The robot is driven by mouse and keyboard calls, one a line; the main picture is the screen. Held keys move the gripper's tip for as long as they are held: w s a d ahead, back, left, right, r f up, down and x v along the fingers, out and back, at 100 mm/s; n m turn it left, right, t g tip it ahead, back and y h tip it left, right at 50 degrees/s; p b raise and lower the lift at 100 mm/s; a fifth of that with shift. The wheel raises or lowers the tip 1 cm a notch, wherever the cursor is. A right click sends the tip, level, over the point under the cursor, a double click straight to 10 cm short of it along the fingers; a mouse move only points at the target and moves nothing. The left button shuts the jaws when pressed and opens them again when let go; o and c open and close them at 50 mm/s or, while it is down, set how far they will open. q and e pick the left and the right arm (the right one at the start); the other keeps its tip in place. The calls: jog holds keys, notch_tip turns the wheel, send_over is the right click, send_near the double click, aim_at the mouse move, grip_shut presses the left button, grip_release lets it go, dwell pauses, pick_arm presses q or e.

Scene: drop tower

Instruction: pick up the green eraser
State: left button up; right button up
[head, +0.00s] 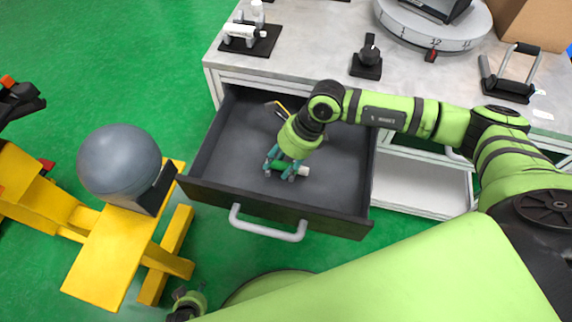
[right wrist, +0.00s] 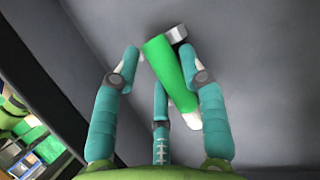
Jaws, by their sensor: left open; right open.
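The green eraser (right wrist: 165,62) lies on the floor of the open drawer (head: 340,212). It is a green bar with a white end, and in the head view its green side (head: 281,165) shows among my fingers. My right gripper (head: 285,172) reaches down into the drawer, open. In the right wrist view its teal fingers (right wrist: 158,60) stand on both sides of the eraser, a third finger lower down; contact cannot be told. My left gripper (head: 187,300) is at the bottom edge of the head view, open and away from the drawer.
A small grey and black thing (right wrist: 177,34) lies beside the eraser's far end. A yellow-handled tool (head: 278,106) lies near the drawer's back. A grey ball (head: 119,160) on a yellow stand is left of the drawer. The worktop (head: 310,50) above holds several fixtures.

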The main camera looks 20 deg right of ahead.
jog(key=c, duration=0.6)
jog(key=shift+c, duration=0.3)
jog(key=shift+r, duration=0.1)
